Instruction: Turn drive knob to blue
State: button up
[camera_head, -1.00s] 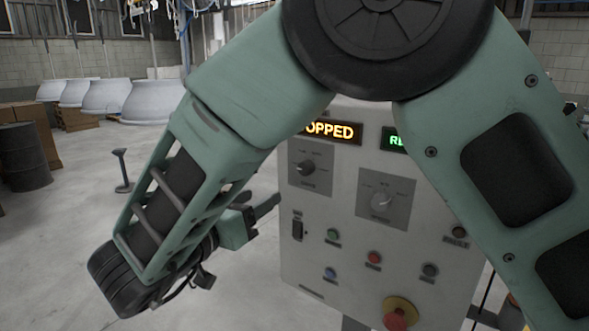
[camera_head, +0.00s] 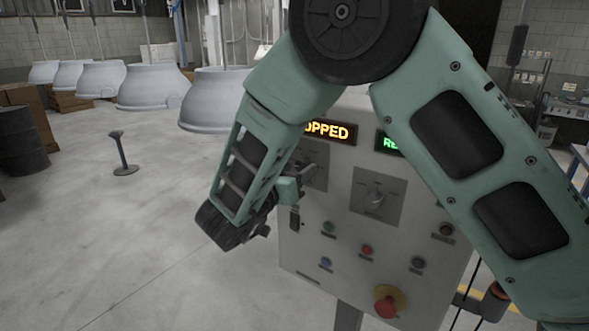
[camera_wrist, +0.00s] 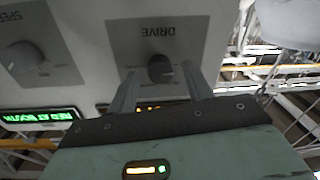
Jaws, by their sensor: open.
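The drive knob (camera_wrist: 160,68) is a dark round knob on a grey plate labelled DRIVE, upside down in the wrist view. My gripper (camera_wrist: 163,78) is open, with one finger to each side of the knob and a gap on both sides. I cannot tell how deep the fingers reach. In the head view my gripper (camera_head: 298,184) is at the upper left of the control panel (camera_head: 350,245) and largely hides the drive plate (camera_head: 318,172). The knob's position marks are too small to read, and no blue mark shows clearly.
A speed knob (camera_head: 375,199) sits beside the drive plate. An orange display (camera_head: 328,131) partly reads STOPPED, with a green display (camera_head: 390,144) beside it. Small buttons and a red emergency stop (camera_head: 385,301) lie below. Pale hoods (camera_head: 150,87) hang at the left over open floor.

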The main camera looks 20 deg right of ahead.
jog(key=c, duration=1)
jog(key=shift+f+b, duration=0.15)
jog(key=shift+b, duration=0.3)
jog(key=m+b, duration=0.2)
jog(key=b, duration=0.1)
jog(key=shift+f, duration=0.2)
jog(key=m+b, duration=0.8)
jog(key=b, duration=0.5)
jog(key=shift+m+b, duration=0.3)
jog(key=shift+a+r+m+h+b, duration=0.1)
jog(key=shift+r+m+h+b, duration=0.15)
jog(key=shift+m+b, duration=0.65)
